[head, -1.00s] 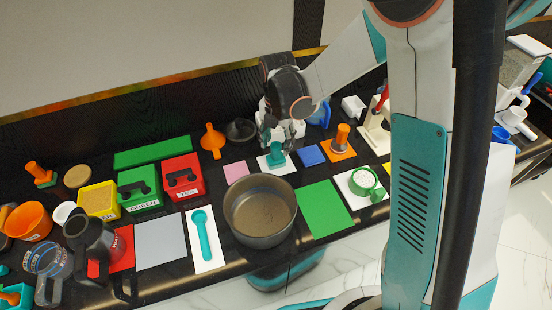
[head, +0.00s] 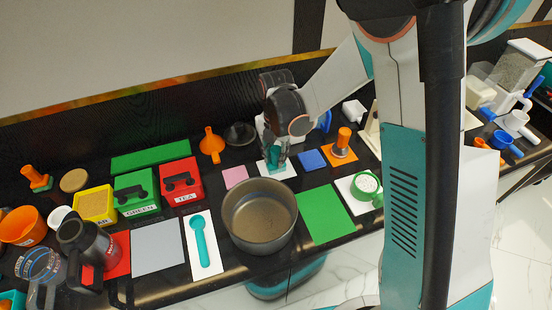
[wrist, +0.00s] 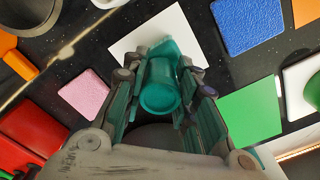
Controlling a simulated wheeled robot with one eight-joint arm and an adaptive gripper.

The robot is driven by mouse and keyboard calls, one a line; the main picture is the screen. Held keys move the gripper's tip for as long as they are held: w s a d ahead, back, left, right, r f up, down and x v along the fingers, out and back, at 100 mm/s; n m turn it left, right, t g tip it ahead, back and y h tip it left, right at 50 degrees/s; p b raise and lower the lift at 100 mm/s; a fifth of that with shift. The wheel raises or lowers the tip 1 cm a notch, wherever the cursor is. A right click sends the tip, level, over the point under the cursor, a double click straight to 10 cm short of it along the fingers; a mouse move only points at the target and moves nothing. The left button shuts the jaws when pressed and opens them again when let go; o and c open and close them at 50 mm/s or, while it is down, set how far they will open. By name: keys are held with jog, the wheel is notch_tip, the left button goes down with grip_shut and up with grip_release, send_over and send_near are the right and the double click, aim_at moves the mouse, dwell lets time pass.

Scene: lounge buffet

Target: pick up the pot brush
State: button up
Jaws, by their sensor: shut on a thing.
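The pot brush (head: 276,157) is a teal piece with a round handle end, at the white card (head: 286,171) behind the metal pot. In the wrist view the brush (wrist: 162,88) stands between the fingers with its round end toward the camera. My gripper (wrist: 160,95) is shut on it, one finger on each side. In the head view my gripper (head: 273,150) points down over the card and partly covers the brush. I cannot tell whether the brush touches the card (wrist: 165,30).
A metal pot (head: 258,240) stands just in front. A pink square (head: 234,177) and a blue sponge (head: 312,159) flank the card. An orange funnel (head: 211,146) and dark bowl (head: 240,134) stand behind left. A green mat (head: 327,214) lies right of the pot.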

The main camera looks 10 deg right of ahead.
jog(key=shift+r, duration=0.1)
notch_tip(320, 180, up, 20)
jog(key=p, duration=0.6)
